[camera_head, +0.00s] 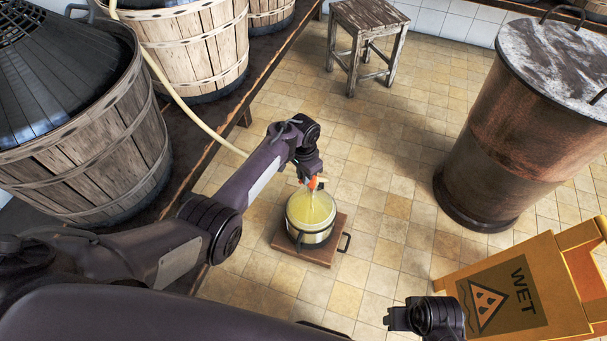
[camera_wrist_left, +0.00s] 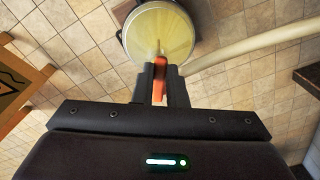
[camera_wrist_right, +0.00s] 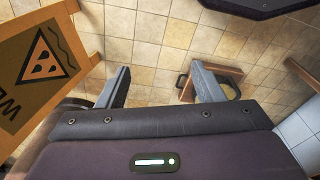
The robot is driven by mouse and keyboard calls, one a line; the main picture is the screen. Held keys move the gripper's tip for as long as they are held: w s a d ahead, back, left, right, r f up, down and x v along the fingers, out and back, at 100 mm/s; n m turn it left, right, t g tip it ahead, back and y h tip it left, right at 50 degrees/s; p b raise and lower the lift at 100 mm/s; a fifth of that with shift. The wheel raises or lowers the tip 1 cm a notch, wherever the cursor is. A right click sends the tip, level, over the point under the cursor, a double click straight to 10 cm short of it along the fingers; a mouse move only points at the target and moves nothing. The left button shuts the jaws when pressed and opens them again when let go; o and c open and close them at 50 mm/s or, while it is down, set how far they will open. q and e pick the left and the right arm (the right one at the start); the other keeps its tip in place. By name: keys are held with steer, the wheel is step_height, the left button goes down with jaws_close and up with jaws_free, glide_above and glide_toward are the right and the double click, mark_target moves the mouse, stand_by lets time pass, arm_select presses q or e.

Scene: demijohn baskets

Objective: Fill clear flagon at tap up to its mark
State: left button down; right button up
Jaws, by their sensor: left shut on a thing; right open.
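My left gripper (camera_head: 312,178) is shut on an orange hose clip (camera_wrist_left: 159,85) at the end of a pale hose (camera_wrist_left: 250,48). It is held above a round metal pot (camera_head: 301,240) with pale yellow liquid (camera_head: 309,207) inside. A thin stream seems to fall from the clip into the pot. The pot stands on a wooden board (camera_head: 282,243) on the floor. I cannot make out a clear flagon, a tap or a fill mark. My right gripper (camera_wrist_right: 162,84) is open and empty, over the tiles; it also shows low in the head view (camera_head: 398,318).
Wooden baskets with dark demijohns (camera_head: 95,130) stand on a bench at the left. A stool (camera_head: 368,20) is at the back. A rusty drum (camera_head: 520,120) and a yellow wet-floor sign (camera_head: 520,290) stand at the right. The middle tiles are clear.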

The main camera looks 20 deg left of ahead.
arm_select(q)
steer(key=shift+a+m, duration=0.1)
steer(key=shift+m, duration=0.2)
steer(key=shift+w, duration=0.1)
steer(key=shift+w+a+m+b, duration=0.25)
steer(key=shift+w+m+b, duration=0.35)
steer(key=shift+m, duration=1.3)
steer(key=shift+w+a+m+b, duration=0.35)
steer(key=shift+m+b, duration=0.4)
steer(key=shift+m, duration=1.15)
steer(key=shift+w+a+m+b, duration=0.15)
steer(key=shift+w+m+b, duration=0.45)
steer(key=shift+m, duration=1.3)
arm_select(e)
steer(key=shift+n+t+y, duration=0.4)
steer(key=shift+t, duration=0.2)
steer(key=shift+w+a+r, duration=0.1)
steer(key=shift+a+r, duration=0.35)
steer(key=shift+r, duration=0.3)
steer(key=shift+w+a+r, duration=0.1)
steer(key=shift+a+r, duration=0.4)
steer(key=shift+r, duration=0.25)
steer(key=shift+a+r, duration=0.45)
steer(key=shift+r, duration=0.3)
